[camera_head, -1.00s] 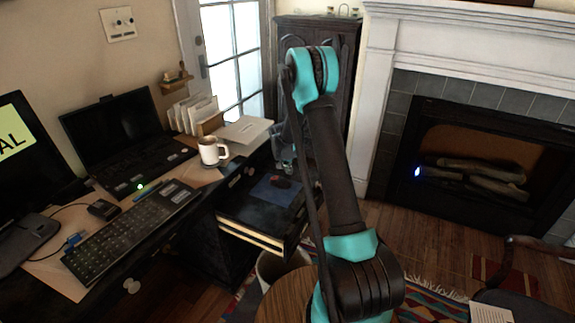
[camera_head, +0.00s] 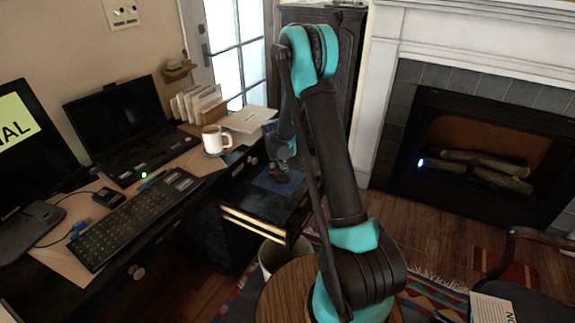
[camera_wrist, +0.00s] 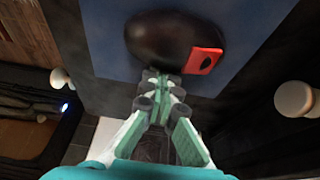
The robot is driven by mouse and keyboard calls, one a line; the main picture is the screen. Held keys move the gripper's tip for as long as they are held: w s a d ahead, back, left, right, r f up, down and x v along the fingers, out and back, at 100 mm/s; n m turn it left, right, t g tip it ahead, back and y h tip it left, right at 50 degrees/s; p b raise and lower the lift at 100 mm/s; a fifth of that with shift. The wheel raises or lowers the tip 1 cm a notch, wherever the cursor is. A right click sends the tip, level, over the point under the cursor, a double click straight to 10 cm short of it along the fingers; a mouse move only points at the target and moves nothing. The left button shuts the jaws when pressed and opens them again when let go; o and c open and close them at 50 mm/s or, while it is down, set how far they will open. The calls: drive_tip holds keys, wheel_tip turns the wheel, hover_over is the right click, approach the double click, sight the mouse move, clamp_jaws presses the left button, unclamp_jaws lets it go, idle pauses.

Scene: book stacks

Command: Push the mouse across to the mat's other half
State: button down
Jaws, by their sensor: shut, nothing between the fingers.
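The mouse (camera_wrist: 172,38) is a dark oval with a red square patch on its right part. It lies on the blue mat (camera_wrist: 100,42), which also shows in the open drawer in the head view (camera_head: 270,186). My gripper (camera_wrist: 157,78) is shut and empty. Its fingertips are at the mouse's near edge in the wrist view; I cannot tell whether they touch it. In the head view my gripper (camera_head: 283,167) is low over the mat and partly hides the mouse.
The open drawer (camera_head: 252,223) juts out below the desk. A white mug (camera_head: 213,139), a keyboard (camera_head: 138,218) and a laptop (camera_head: 118,120) stand on the desk. A fireplace (camera_head: 475,160) is at the right. Pale round knobs (camera_wrist: 296,99) flank the gripper in the wrist view.

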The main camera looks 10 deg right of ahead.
sight(280, 174)
drive_tip(key=s+a, duration=0.2)
drive_tip(key=s, duration=0.1)
drive_tip(key=shift+s+a, duration=0.15)
drive_tip(key=shift+s, duration=0.05)
drive_tip(key=shift+w, duration=0.1)
